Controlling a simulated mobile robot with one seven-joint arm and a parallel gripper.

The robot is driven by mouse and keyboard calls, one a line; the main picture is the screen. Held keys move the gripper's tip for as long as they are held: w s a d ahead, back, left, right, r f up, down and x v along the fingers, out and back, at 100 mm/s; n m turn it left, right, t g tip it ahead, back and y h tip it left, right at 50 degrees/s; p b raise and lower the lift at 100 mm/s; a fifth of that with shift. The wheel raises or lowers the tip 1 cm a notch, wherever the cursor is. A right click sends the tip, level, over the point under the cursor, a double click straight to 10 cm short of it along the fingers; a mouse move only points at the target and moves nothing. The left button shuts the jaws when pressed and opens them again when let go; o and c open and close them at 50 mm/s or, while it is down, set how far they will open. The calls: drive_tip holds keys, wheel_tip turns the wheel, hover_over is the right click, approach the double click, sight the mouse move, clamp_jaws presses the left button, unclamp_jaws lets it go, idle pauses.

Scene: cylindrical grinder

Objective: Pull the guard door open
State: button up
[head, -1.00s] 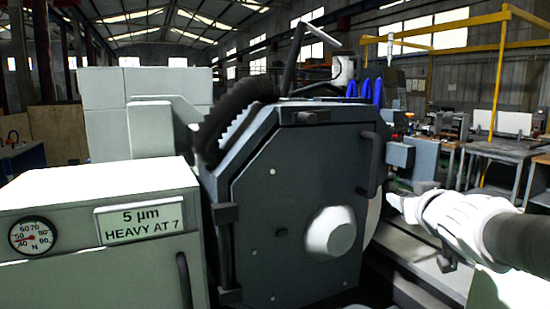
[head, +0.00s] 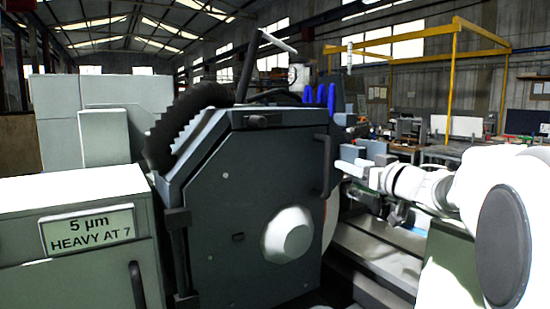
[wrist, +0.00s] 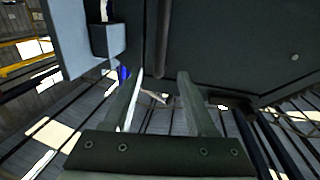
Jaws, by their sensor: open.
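The guard door (head: 260,180) is a dark grey panel with a white round boss, and it looks closed. Its dark vertical bar handle (head: 326,163) is on the door's right side. My gripper (head: 345,168) is just right of the handle, at about its height. In the wrist view my gripper (wrist: 161,73) is open, with two separate fingers and nothing gripped. The handle (wrist: 163,42) shows there ahead of the gap between the fingertips, lined up with it. The door (wrist: 225,45) fills the upper right. I cannot tell whether a finger touches the handle.
A pale cabinet (head: 75,240) labelled "5 µm HEAVY AT 7" stands at the left. A black ribbed hose (head: 180,125) curves over the guard. A light blue-grey block (wrist: 75,35) is close to the gripper at upper left in the wrist view. Machine ways (head: 380,255) lie below my arm.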

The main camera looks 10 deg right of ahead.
sight(331, 157)
drive_tip(key=w, duration=0.3)
drive_tip(key=w+a, duration=0.1)
drive_tip(key=w, duration=0.3)
drive_tip(key=w+a, duration=0.1)
drive_tip(key=w, duration=0.3)
drive_tip(key=shift+a, duration=0.1)
drive_tip(key=shift+c, duration=0.2)
clamp_jaws()
idle(0.9)
